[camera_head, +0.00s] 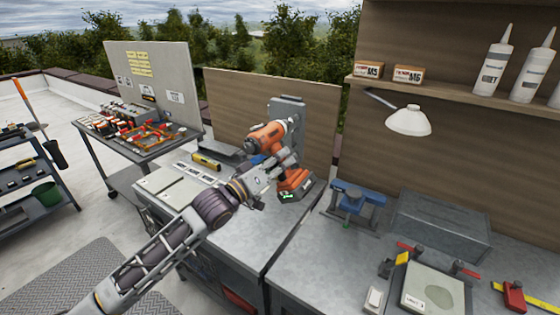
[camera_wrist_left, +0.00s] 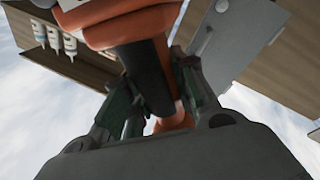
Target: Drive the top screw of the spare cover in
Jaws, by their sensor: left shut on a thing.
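My left gripper (camera_head: 284,162) is shut on the handle of an orange and black power drill (camera_head: 266,136). The drill is upright, its battery below the gripper and its nose toward the upright grey cover plate (camera_head: 288,107) on the wooden back panel. In the left wrist view the drill's handle (camera_wrist_left: 147,75) runs between the fingers of the gripper (camera_wrist_left: 160,98). The grey plate (camera_wrist_left: 222,40) shows behind it there, with a small round mark near its top. The bit tip and the top screw cannot be made out. My right gripper is not in view.
A blue vise-like fixture (camera_head: 352,203), a grey box (camera_head: 440,222) and a clamped unit (camera_head: 433,288) stand on the right bench. A white lamp (camera_head: 408,121) hangs above. A yellow level (camera_head: 206,161) lies left of the drill. The bench front below the drill is clear.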

